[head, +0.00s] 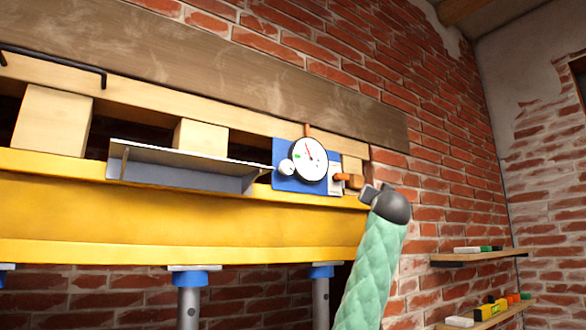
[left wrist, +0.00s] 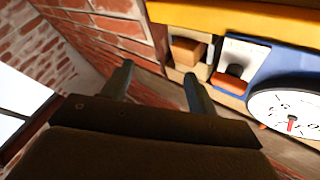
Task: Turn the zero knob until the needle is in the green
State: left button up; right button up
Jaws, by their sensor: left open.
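A round white dial gauge (head: 310,159) sits on a blue plate (head: 290,183) on the yellow beam. Its thin red needle points up and slightly left; a small green mark is left of it, apart from the needle. A small round pale knob (head: 286,167) is at the dial's lower left. An orange-brown piece (head: 341,178) sticks out at the plate's right. I cannot tell which is the zero knob. The dial also shows in the left wrist view (left wrist: 284,104). My left gripper (left wrist: 158,82) is open and empty, right of the plate. My right gripper is out of view.
The yellow beam (head: 180,220) carries a grey metal ledge (head: 180,168) left of the gauge and wooden blocks (head: 52,120). Steel props (head: 188,300) stand below. Small shelves (head: 470,259) hang on the brick wall at right.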

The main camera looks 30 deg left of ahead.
pick_arm(q)
jog(key=s+a+r+n+g+y, duration=0.35)
jog(key=s+r, duration=0.25)
jog(key=s, duration=0.3)
jog(key=s+a+r+n+g+y, duration=0.2)
jog(key=s+r+n+g+y, duration=0.25)
jog(key=s, duration=0.55)
jog(key=g, duration=0.5)
send_near(289, 166)
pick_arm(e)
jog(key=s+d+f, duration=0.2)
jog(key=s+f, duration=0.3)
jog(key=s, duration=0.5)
pick_arm(q)
jog(key=shift+h, duration=0.3)
jog(key=shift+r+p+x, duration=0.15)
jog(key=shift+p+x, duration=1.3)
jog(key=shift+x, duration=0.6)
jog(key=shift+r+p+x, duration=0.15)
jog(key=shift+p+x, duration=1.25)
jog(key=shift+x, duration=0.7)
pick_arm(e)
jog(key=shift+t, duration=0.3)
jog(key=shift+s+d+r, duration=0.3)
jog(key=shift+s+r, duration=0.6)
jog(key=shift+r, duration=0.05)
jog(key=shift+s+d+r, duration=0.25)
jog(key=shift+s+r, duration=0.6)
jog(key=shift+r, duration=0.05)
